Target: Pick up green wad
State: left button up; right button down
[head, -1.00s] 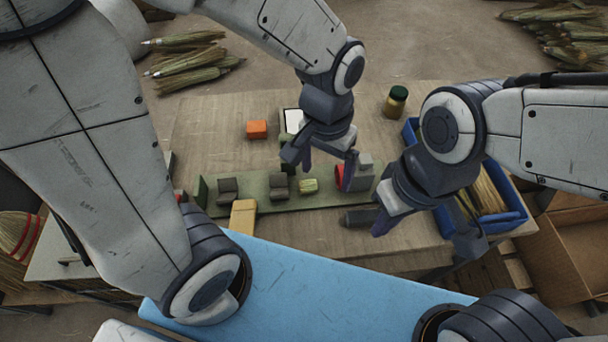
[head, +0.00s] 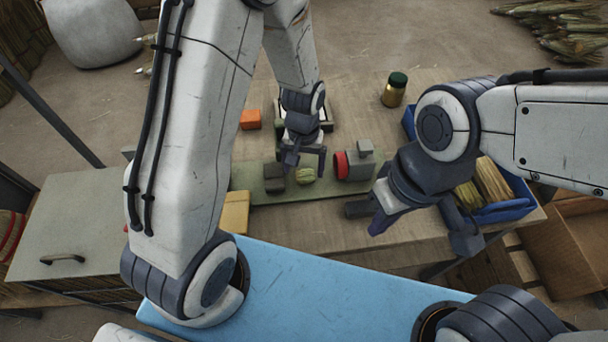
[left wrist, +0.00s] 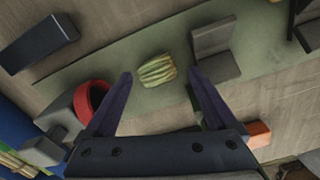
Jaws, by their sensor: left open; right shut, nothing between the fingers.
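The green wad (head: 306,176) is a small, pale green ribbed bundle lying on the green mat (head: 262,196). In the left wrist view the wad (left wrist: 157,70) shows ahead of and between the two fingers. My left gripper (head: 304,168) is open and empty, just above and behind the wad; its fingers (left wrist: 160,92) are apart on either side in the left wrist view. I cannot tell the exact height gap. My right gripper (head: 415,230) is shut and empty, over the right front part of the table, away from the wad.
A grey block (head: 274,178) stands just left of the wad, and a grey device with a red ring (head: 341,165) stands to its right. A yellow block (head: 234,212), an orange block (head: 250,120), a jar (head: 395,92) and a blue bin (head: 512,212) are further off.

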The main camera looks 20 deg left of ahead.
pick_arm(q)
jog(key=shift+w+f, duration=0.1)
jog(key=shift+f, duration=1.3)
jog(key=c, duration=1.4)
jog(key=shift+r, duration=0.2)
